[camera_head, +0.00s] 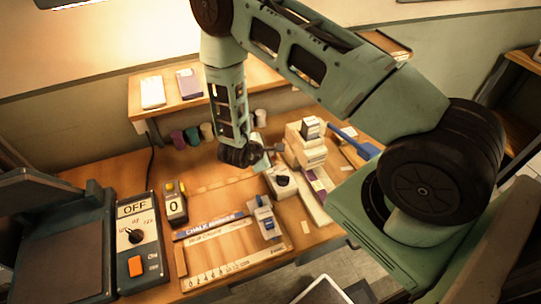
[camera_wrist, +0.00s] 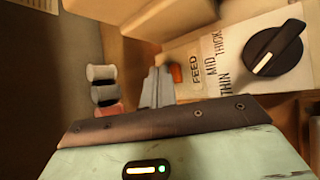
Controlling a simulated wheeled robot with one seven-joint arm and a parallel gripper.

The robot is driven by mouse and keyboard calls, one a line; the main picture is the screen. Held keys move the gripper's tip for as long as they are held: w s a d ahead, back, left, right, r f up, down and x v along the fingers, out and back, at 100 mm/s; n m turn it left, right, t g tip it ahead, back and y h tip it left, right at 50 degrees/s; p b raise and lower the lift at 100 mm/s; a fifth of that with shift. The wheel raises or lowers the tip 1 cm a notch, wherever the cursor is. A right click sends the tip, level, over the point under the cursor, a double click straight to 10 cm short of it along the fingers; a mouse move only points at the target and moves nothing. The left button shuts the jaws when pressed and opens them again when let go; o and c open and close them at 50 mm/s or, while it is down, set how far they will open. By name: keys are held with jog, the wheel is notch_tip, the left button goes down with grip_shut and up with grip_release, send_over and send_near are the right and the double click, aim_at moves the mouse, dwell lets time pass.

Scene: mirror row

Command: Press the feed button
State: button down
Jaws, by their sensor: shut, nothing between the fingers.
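The feed button (camera_wrist: 176,74) is a small orange button beside the printed word FEED on a pale panel (camera_wrist: 208,72). The same panel carries a black dial (camera_wrist: 274,50) with a white line and the words THIN, MID and THICK. In the head view the dial (camera_head: 283,181) shows on the pale device, but I cannot make out the feed button there. My gripper (camera_wrist: 158,86) is shut and empty, its fingertips close to the left of the button. I cannot tell whether the fingertips touch the button.
Small spools (camera_wrist: 103,73) stand left of my fingers. A stack of pale blocks (camera_head: 308,148) stands behind the device. A control box marked OFF (camera_head: 138,240) has another orange button.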

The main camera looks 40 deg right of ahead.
jog(key=shift+r+p, duration=0.9)
jog(key=shift+p, duration=0.1)
notch_tip(320, 180, up, 5)
jog(key=p, duration=0.5)
dwell(0.7)
